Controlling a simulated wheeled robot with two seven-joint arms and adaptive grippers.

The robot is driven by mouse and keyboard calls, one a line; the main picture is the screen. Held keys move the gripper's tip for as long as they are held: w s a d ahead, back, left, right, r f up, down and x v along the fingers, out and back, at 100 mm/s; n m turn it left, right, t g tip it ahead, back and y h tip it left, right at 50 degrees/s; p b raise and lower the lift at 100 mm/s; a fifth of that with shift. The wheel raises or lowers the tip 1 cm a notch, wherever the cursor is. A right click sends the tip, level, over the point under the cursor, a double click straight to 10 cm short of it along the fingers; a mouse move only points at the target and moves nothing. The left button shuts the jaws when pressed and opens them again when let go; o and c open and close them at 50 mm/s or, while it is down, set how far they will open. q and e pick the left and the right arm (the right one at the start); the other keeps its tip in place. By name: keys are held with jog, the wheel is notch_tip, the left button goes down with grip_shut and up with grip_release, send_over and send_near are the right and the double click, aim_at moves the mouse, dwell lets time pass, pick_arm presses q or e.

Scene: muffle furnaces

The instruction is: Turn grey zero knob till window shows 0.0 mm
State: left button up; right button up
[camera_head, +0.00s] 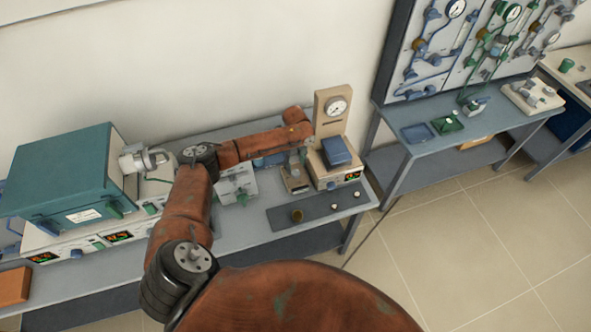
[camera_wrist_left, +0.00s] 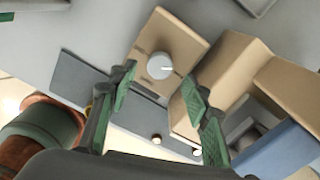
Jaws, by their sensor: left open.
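A round pale grey knob (camera_wrist_left: 161,66) with a white mark sits on a tan block (camera_wrist_left: 150,45) in the left wrist view. My left gripper (camera_wrist_left: 160,86) is open and empty, its green fingertips apart on either side of the line to the knob. The knob appears beyond the tips; I cannot tell the exact gap. In the head view my left gripper (camera_head: 297,158) hangs over a small tan-topped device (camera_head: 295,184), and the knob is not clear there. I cannot make out a readable mm window. My right gripper is not in view.
A beige instrument (camera_head: 322,178) with a blue block (camera_head: 336,151) and lit display stands just right of the gripper, below a dial gauge (camera_head: 337,106). A dark mat (camera_head: 275,217) with small round pieces lies in front. A teal furnace (camera_head: 65,175) fills the bench's left.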

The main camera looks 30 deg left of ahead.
aim_at(295, 172)
pick_arm(q)
notch_tip(295, 172, up, 8)
jog(key=shift+f, duration=0.2)
jog(key=shift+s, duration=0.1)
dwell(0.4)
